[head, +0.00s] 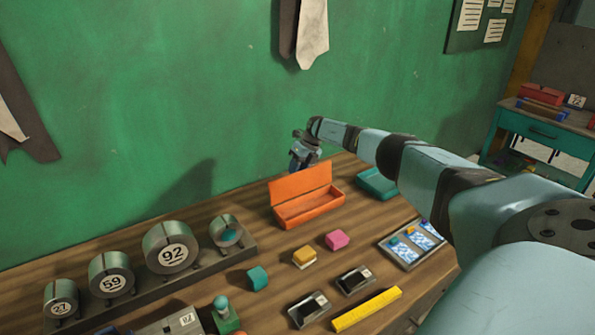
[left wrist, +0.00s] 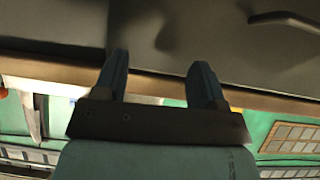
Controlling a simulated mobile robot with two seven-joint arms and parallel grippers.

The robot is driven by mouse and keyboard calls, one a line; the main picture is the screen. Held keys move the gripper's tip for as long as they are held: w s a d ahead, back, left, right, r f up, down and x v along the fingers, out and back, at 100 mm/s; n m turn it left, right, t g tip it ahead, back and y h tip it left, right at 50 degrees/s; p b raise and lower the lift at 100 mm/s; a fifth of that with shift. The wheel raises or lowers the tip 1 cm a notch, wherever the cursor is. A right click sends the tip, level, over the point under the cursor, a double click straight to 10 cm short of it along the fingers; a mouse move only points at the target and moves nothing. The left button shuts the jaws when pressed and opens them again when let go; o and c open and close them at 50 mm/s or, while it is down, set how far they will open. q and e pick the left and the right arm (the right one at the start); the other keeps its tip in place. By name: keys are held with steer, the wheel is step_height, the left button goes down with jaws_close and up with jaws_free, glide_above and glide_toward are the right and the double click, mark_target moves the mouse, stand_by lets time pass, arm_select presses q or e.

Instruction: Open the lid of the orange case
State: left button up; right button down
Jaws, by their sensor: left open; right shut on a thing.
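The orange case (head: 312,213) stands on the wooden bench in the head view. Its lid (head: 301,185) is raised at the back, roughly upright, and the inside of the case shows. My right gripper (head: 299,163) is just behind the top edge of the lid, at the far side of the case. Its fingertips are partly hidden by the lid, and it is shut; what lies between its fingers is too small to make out. My left gripper (left wrist: 161,85) shows only in the left wrist view, with its two blue fingers apart and nothing between them.
A teal case (head: 377,183) lies right of the orange case, below my right arm. In front are a pink block (head: 337,240), a yellow block (head: 304,257), a teal block (head: 257,278) and a tray of cards (head: 412,244). Numbered round weights (head: 168,247) stand at left.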

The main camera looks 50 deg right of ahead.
steer(key=shift+d, duration=0.1)
steer(key=c, duration=1.1)
jaws_free()
steer(key=o, duration=0.3)
steer(key=shift+s, duration=0.1)
steer(key=v, duration=1.3)
steer(key=shift+r+b, duration=0.35)
steer(key=shift+r, duration=0.05)
steer(key=shift+d, duration=0.15)
